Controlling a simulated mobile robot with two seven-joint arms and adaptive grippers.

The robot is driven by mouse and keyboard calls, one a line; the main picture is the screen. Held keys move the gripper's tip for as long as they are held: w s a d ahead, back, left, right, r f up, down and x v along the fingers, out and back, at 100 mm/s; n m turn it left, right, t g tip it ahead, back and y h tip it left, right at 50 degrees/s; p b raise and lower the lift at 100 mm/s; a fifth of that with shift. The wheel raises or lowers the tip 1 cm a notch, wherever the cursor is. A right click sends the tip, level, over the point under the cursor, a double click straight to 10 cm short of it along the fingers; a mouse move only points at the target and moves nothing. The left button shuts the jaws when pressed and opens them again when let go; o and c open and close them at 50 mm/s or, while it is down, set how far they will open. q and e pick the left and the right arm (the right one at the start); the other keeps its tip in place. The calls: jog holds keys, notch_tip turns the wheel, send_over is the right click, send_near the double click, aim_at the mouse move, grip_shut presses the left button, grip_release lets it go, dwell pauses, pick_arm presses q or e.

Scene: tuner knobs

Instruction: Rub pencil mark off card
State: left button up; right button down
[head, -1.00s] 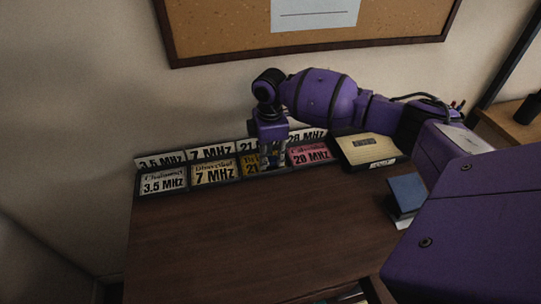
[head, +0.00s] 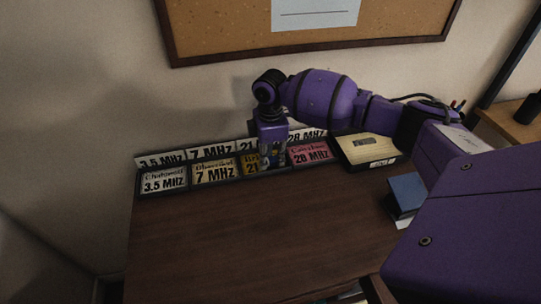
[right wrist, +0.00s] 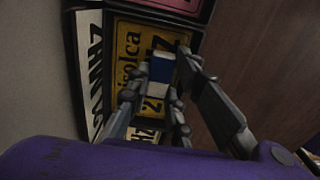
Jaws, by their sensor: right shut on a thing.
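My right gripper (head: 272,160) is over the third card of the front row. In the right wrist view, the gripper (right wrist: 160,84) is shut on a small blue and white eraser (right wrist: 160,70). The eraser is over the yellow card (right wrist: 128,48), which has dark lettering; I cannot tell whether they touch. In the head view the arm hides much of this card (head: 250,163). No pencil mark can be made out. My left gripper is not in view.
Beside it are the white 3.5 MHz card (head: 164,181), the yellow 7 MHz card (head: 215,172) and the pink card (head: 310,153). A cream-topped box (head: 370,150) and a blue block (head: 407,192) are to the right. The desk front (head: 230,235) is clear.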

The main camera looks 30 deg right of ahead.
jog(key=shift+f, duration=0.35)
dwell(0.4)
